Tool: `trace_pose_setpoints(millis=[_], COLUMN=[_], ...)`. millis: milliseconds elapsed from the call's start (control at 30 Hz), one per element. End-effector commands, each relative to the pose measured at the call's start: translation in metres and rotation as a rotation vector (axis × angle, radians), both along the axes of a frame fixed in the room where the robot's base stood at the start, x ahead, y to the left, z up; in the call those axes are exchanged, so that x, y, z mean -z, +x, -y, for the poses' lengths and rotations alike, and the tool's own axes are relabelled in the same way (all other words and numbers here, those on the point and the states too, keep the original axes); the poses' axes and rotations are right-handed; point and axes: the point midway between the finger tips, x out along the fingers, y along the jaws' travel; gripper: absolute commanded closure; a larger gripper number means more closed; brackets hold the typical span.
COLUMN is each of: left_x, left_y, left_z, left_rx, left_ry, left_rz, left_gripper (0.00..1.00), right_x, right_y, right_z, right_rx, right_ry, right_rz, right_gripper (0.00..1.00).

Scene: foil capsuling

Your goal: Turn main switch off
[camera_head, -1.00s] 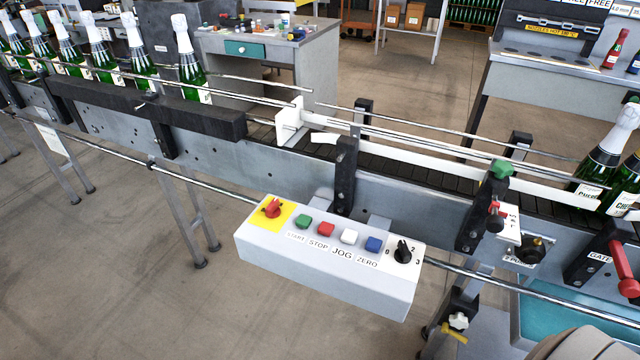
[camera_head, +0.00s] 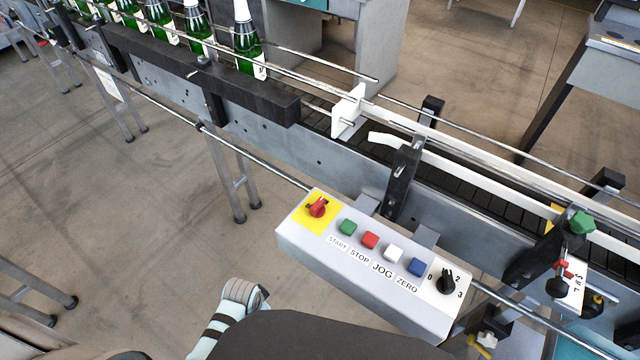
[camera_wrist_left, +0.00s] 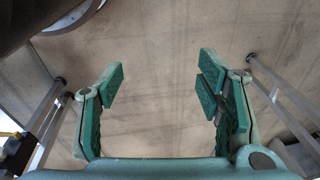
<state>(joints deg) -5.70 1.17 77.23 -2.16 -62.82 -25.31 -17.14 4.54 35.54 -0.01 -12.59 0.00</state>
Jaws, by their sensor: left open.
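The main switch (camera_head: 317,207) is a red rotary knob on a yellow plate at the left end of the grey control box (camera_head: 350,267), in the head view. Its handle is set at a slant, and nothing touches it. My left gripper (camera_wrist_left: 160,82) shows in the left wrist view with its green-padded fingers wide apart and only floor between them. Part of my own arm shows at the bottom of the head view, below the box and apart from it. My right gripper is not in view.
Beside the switch are green (camera_head: 348,227), red (camera_head: 370,240), white (camera_head: 393,253) and blue (camera_head: 417,266) buttons and a black selector (camera_head: 446,281). A rail (camera_head: 255,160) and the conveyor (camera_head: 270,142) run behind the box. Metal legs (camera_wrist_left: 280,105) flank the left wrist view.

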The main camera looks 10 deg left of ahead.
Motion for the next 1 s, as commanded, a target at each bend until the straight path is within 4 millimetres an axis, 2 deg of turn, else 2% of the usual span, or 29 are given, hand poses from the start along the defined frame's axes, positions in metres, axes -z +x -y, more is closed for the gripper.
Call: trace_pose_setpoints(millis=[33,100,300,333,467,567,700,800,867,933,1000], left_x=[-0.041,-0.086,-0.212,-0.224,-0.245,-0.270,-0.317,-0.349,-0.363,-0.368,-0.360], left_y=[0.020,0.039,0.079,0.089,0.131,0.163,0.199,0.214,0.220,0.222,0.222], left_z=[0.004,0.007,0.019,0.024,0.043,0.060,0.084,0.097,0.103,0.106,0.106], left_rx=[0.041,0.105,0.313,0.373,0.625,0.842,1.152,1.343,1.427,1.481,1.492], left_ry=[0.004,0.013,0.036,0.038,0.042,0.045,0.054,0.063,0.067,0.068,0.068], left_rz=[0.014,0.016,0.019,0.010,-0.040,-0.073,-0.115,-0.142,-0.154,-0.164,-0.168], left_gripper=[0.40,0.40,0.40,0.40,0.40,0.40,0.40,0.40,0.40,0.40,0.40], right_x=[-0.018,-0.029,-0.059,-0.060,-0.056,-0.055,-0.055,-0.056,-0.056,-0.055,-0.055], right_y=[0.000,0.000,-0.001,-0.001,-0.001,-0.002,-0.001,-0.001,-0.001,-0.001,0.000], right_z=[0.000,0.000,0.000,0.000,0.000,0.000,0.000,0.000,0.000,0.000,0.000], right_rx=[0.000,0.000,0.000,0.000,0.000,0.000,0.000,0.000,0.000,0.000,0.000], right_ry=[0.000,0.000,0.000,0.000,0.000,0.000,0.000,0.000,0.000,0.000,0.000], right_rz=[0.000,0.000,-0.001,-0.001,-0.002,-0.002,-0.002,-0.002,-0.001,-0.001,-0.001], right_gripper=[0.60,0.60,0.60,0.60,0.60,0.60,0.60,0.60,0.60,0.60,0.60])
